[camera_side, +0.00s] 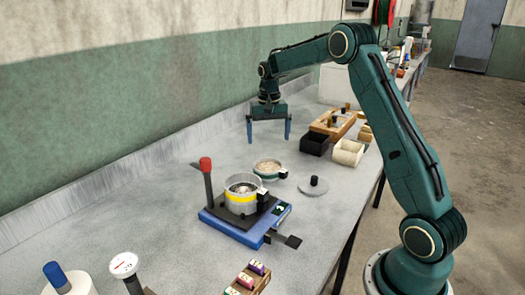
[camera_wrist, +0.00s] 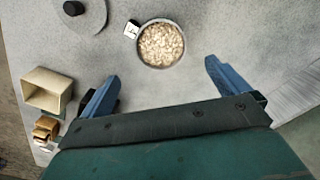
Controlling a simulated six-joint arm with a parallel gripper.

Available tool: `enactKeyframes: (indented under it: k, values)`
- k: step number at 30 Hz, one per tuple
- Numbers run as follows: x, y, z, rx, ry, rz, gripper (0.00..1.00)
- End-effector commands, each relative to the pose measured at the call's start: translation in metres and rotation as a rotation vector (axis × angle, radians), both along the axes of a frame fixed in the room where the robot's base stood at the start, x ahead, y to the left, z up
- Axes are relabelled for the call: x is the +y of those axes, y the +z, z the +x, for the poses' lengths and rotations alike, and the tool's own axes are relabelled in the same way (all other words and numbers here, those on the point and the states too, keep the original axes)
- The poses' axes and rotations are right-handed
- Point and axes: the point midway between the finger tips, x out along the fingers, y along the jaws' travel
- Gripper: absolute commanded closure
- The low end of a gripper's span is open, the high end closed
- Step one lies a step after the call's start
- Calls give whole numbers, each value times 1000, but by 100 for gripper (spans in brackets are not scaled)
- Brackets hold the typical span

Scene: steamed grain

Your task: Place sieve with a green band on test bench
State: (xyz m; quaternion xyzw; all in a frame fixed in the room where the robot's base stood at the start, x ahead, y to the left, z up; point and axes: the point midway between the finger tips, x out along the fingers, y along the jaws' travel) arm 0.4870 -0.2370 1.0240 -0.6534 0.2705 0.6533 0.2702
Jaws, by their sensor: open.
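A low round sieve (camera_side: 267,173) filled with pale grains sits on the grey worktop; its band looks greenish. It also shows in the wrist view (camera_wrist: 161,63), with a small white tag on its rim. My gripper (camera_side: 268,140) is open and empty, held above the worktop just behind the sieve in the side view. In the wrist view the sieve lies ahead of my spread blue fingers (camera_wrist: 162,70), not between them. A blue device with a black plate (camera_side: 224,228), which may be the test bench, carries another sieve with a yellow band (camera_side: 240,197).
A grey lid with a black knob (camera_side: 313,186) lies right of the grain sieve. A black box (camera_side: 314,145), a cream box (camera_side: 347,153) and a wooden tray (camera_side: 325,127) stand behind. The worktop left of the sieve is clear.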

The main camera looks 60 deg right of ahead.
Motion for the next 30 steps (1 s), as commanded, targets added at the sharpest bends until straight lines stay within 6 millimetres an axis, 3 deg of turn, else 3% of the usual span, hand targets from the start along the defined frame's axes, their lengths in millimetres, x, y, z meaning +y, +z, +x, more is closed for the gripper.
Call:
enactKeyframes:
  k: [8, 14, 23, 30]
  values:
    - [0, 0, 0, 0, 1, 0, 0]
    - [9, 11, -3, -11, 19, -6, 0]
    - [52, 61, -27, -71, 120, -33, 0]
    - [97, 103, -62, -134, 230, -61, 0]
